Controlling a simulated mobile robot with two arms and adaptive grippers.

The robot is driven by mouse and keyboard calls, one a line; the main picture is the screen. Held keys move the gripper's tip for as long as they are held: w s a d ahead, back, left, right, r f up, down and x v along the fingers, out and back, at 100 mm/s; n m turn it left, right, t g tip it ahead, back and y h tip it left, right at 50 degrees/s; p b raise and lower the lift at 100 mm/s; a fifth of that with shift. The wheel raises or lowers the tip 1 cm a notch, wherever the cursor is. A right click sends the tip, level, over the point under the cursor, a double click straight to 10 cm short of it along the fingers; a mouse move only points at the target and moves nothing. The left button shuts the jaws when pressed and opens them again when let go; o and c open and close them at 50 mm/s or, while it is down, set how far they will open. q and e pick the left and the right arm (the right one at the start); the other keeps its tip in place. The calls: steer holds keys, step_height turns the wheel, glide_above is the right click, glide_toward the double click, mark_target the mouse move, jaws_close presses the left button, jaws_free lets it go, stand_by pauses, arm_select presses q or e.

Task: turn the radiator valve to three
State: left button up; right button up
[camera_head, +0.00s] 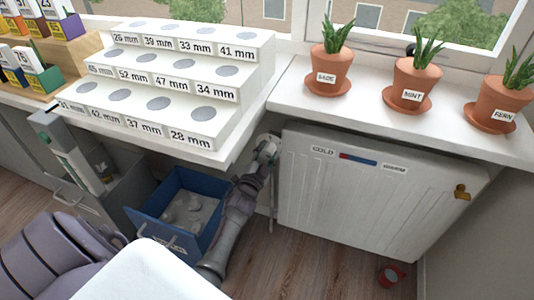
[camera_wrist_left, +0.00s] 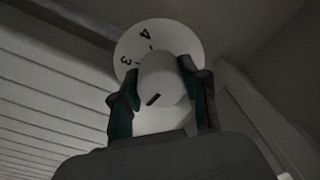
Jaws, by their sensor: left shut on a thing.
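The radiator (camera_head: 375,190) is a white panel under the window sill, with a blue-red strip between the labels COLD and WARM. My left gripper (camera_head: 268,148) is at its left end, just below the sill. In the left wrist view its two fingers stand on either side of the white valve knob (camera_wrist_left: 163,82) and are shut on it. The knob has a short black mark on its face. Behind it is a round white dial (camera_wrist_left: 150,42) with a 4 and a 3 showing; the rest is hidden. I cannot tell which number the mark meets. My right gripper is not in view.
A blue bin (camera_head: 160,222) stands on the floor left of my left arm. A white stepped rack (camera_head: 185,130) with millimetre labels stands above. Potted plants labelled SAGE (camera_head: 330,83), MINT (camera_head: 412,90) and FERN (camera_head: 497,112) line the sill.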

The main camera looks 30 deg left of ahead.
arm_select(q)
steer(key=shift+f+m, duration=0.15)
steer(key=shift+m, duration=0.85)
steer(key=shift+m+b, duration=0.3)
steer(key=shift+m, duration=0.7)
steer(key=m, duration=0.3)
steer(key=shift+m+b, duration=0.4)
steer(key=shift+m+h+b, duration=0.4)
steer(key=shift+m+b, duration=0.2)
steer(key=shift+m, duration=2.2)
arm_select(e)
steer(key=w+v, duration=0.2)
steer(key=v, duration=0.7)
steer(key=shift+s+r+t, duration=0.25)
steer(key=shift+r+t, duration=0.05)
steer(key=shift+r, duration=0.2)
arm_select(q)
steer(key=shift+g, duration=0.3)
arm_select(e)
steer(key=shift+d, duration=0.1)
arm_select(q)
steer(key=o, duration=1.1)
steer(key=shift+o, duration=0.2)
